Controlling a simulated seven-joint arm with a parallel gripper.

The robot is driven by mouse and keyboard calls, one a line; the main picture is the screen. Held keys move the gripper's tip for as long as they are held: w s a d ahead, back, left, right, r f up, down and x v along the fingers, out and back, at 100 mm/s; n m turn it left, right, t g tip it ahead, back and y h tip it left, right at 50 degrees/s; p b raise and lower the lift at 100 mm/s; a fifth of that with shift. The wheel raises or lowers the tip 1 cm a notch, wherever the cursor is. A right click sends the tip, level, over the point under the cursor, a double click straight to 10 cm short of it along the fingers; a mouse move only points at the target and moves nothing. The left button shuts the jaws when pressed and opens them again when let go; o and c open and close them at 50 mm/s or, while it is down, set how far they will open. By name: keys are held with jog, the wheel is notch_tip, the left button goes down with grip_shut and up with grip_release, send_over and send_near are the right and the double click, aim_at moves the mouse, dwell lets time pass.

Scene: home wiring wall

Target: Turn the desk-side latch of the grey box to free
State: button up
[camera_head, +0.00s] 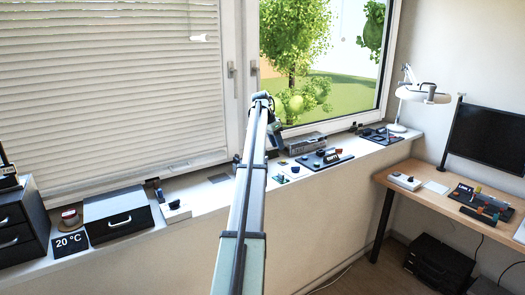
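A grey box (305,143) sits on the windowsill below the right-hand window, just right of my arm. It is small in this view, and I cannot make out its latches or how they are turned. My arm reaches up from the bottom middle to the sill. My gripper (275,130) hangs at its far end, at the left end of the grey box. It covers part of that area. I cannot tell whether it touches the box or whether its fingers are open.
The sill (208,193) also holds a dark panel (325,158), a switch block (176,211) and dark drawer boxes (117,213) at left. A white lamp (422,94) stands at the sill's right end. A wooden desk (425,182) with a monitor (488,137) is at right.

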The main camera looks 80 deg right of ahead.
jog(key=w+r+h, duration=0.1)
jog(key=w+r, duration=0.6)
jog(key=w, duration=0.4)
jog(key=x, duration=1.3)
jog(key=shift+d+f, duration=0.2)
jog(key=shift+f, duration=0.05)
grip_shut()
